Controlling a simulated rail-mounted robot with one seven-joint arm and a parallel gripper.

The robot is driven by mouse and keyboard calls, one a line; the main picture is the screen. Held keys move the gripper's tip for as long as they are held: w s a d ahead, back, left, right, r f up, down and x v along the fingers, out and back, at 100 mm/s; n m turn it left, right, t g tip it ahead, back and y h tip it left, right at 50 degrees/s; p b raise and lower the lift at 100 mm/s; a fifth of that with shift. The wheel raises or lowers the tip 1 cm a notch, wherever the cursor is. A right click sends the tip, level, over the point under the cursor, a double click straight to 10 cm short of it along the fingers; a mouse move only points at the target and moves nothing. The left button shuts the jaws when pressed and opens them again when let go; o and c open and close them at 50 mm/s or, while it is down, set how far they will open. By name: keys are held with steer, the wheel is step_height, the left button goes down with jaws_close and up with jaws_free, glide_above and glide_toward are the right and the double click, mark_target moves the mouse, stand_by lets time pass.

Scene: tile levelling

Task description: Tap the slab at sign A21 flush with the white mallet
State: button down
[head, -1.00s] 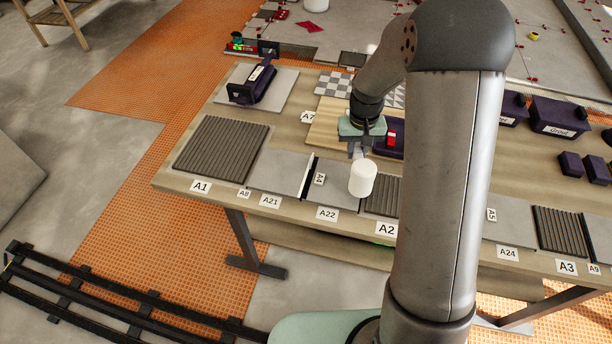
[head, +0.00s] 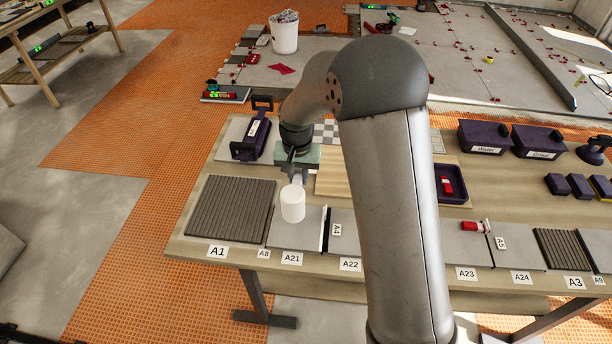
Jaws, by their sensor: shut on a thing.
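The white mallet (head: 293,205) hangs upright with its thick cylindrical white head down. My gripper (head: 297,179) is shut on the mallet's upper part, and the fingers partly hide the grip. The grey slab at sign A21 (head: 287,236) lies near the front edge of the table, between a dark ribbed panel and a thin upright strip. The sign A21 (head: 291,258) is on the table's front edge just below it.
The dark ribbed panel (head: 230,209) at A1 lies left of the slab. The thin black-and-white strip (head: 326,230) by sign A4 stands close on the right, before the slab at A22 (head: 343,217). A dark purple tool (head: 252,138) stands behind. My arm hides the table's middle.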

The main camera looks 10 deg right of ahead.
step_height(320, 180, down, 8)
steer(key=b, duration=0.4)
steer(key=shift+d+f+b, duration=0.1)
steer(key=shift+b, duration=0.25)
steer(key=shift+r, duration=0.25)
step_height(320, 180, up, 4)
steer(key=p, duration=0.3)
steer(key=shift+r, duration=0.25)
steer(key=shift+f, duration=0.2)
step_height(320, 180, down, 6)
steer(key=b, duration=0.4)
steer(key=shift+r+b, duration=0.1)
steer(key=shift+b, duration=0.3)
step_height(320, 180, up, 5)
steer(key=p, duration=0.3)
steer(key=shift+r, duration=0.2)
